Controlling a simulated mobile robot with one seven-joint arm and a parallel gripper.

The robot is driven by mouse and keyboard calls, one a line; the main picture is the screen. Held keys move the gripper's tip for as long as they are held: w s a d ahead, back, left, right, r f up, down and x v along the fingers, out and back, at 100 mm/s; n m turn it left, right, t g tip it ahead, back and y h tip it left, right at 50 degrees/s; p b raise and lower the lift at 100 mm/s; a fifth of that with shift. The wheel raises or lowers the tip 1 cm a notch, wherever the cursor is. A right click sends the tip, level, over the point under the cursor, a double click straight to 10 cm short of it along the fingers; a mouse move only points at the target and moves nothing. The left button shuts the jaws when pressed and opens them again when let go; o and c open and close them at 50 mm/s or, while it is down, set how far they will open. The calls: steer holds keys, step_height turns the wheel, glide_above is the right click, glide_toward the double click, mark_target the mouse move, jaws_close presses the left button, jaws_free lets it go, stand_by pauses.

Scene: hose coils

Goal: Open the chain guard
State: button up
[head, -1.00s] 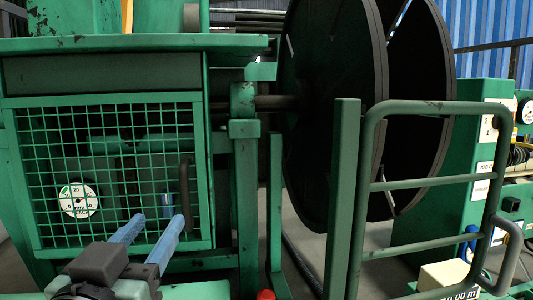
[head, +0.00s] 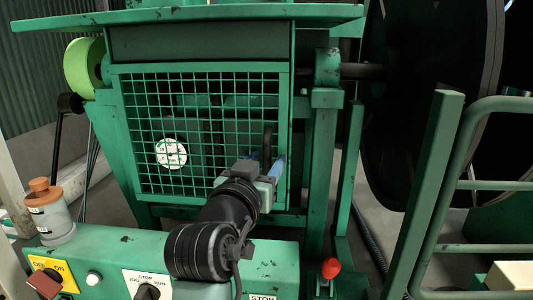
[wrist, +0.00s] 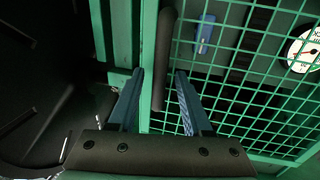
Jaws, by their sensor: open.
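The chain guard is a green wire-mesh panel in a green frame (head: 118,130), shut flat against the machine front in the head view. Its dark upright handle (head: 267,140) is near the guard's right edge. My gripper (head: 267,160) is in front of the handle, open, with its blue fingers partly hidden behind the wrist. In the wrist view, my gripper (wrist: 160,72) has one blue finger on each side of the dark handle (wrist: 165,40), with gaps showing. I cannot tell whether either finger touches it. The mesh (wrist: 235,95) shows to the right.
A white dial (head: 171,153) shows behind the mesh. A green control panel (head: 105,250) with a red knob and switches is below. A red button (head: 331,268) stands right of it. A green rail (head: 440,200) and a large black reel (head: 430,80) are at right.

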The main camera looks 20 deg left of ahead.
steer(key=shift+w, duration=0.3)
jaws_close()
stand_by(1.3)
